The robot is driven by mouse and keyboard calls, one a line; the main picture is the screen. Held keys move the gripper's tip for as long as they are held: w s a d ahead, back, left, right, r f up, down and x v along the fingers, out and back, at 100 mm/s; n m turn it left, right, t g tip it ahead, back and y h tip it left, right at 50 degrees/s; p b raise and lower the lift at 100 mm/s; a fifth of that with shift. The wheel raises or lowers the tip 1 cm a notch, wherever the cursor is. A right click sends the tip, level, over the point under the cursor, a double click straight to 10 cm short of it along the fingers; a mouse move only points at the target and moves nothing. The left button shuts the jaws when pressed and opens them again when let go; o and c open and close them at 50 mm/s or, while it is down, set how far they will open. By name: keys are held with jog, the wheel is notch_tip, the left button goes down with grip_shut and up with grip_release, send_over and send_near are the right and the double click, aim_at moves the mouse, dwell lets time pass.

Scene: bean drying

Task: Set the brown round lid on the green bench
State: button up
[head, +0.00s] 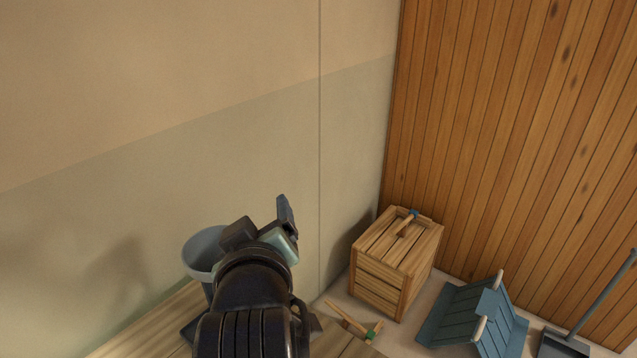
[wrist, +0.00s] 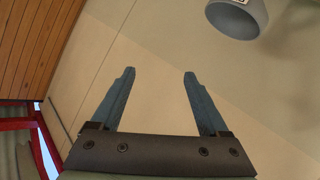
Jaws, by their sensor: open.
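My gripper (head: 284,222) is raised in front of the wall in the head view. In the wrist view my gripper (wrist: 158,73) is open, with two blue-grey fingers apart and nothing between them. Only plain wall shows behind the fingers. No brown round lid is visible in either view. I cannot make out a green bench; a dull greenish surface with a red frame (wrist: 18,113) shows at the wrist view's lower left, and I cannot tell what it is.
A grey round container (head: 200,247) stands left of my gripper, by a pale wooden surface (head: 140,328). A wooden crate (head: 378,292) with a small brush on top stands in the corner. A blue slatted object (head: 455,318) and a long-handled dustpan (head: 565,342) are at right.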

jog(key=s+d+r+m+t, duration=0.2)
jog(key=r+t, duration=0.1)
jog(key=r, duration=0.6)
jog(key=s+d+r+m+t, duration=0.1)
jog(key=d+r+m+t, duration=0.15)
jog(key=r, duration=0.55)
jog(key=s+d+r+m+t+h, duration=0.2)
jog(key=s+r+t, duration=0.5)
jog(key=s+r, duration=0.4)
notch_tip(320, 180, up, 4)
jog(key=shift+d+f+m, duration=0.15)
jog(key=shift+d+m, duration=0.3)
jog(key=shift+d, duration=0.25)
jog(key=shift+t, duration=0.25)
